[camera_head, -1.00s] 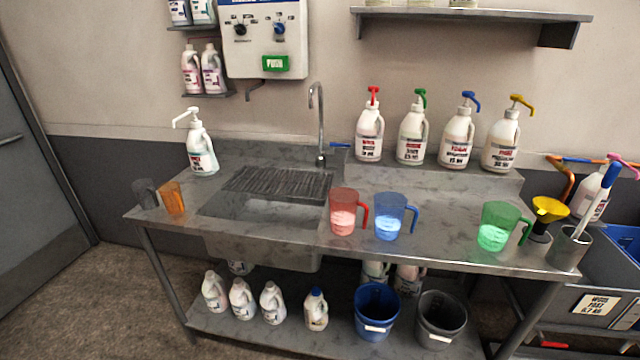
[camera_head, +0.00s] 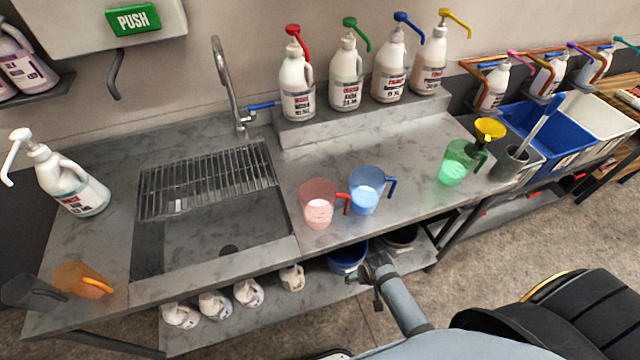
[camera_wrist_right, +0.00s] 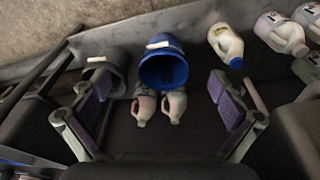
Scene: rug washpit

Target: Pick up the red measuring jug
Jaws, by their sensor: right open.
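The red measuring jug (camera_head: 319,205) stands upright on the steel counter, just right of the sink, with its red handle to the right. The blue jug (camera_head: 366,192) stands close to its right, next to that handle. My right gripper (camera_head: 374,282) is in front of the counter's front edge, below and to the right of the red jug, and apart from it. In the right wrist view my right gripper (camera_wrist_right: 160,98) is spread open and empty, facing the lower shelf; the red jug is not in that view. My left gripper is not in view.
A green jug (camera_head: 457,163) stands farther right on the counter (camera_head: 255,300). The sink (camera_head: 195,245) lies left of the red jug. Pump bottles (camera_head: 297,88) stand on a raised ledge behind. A blue bucket (camera_wrist_right: 164,68) and several bottles stand on the lower shelf.

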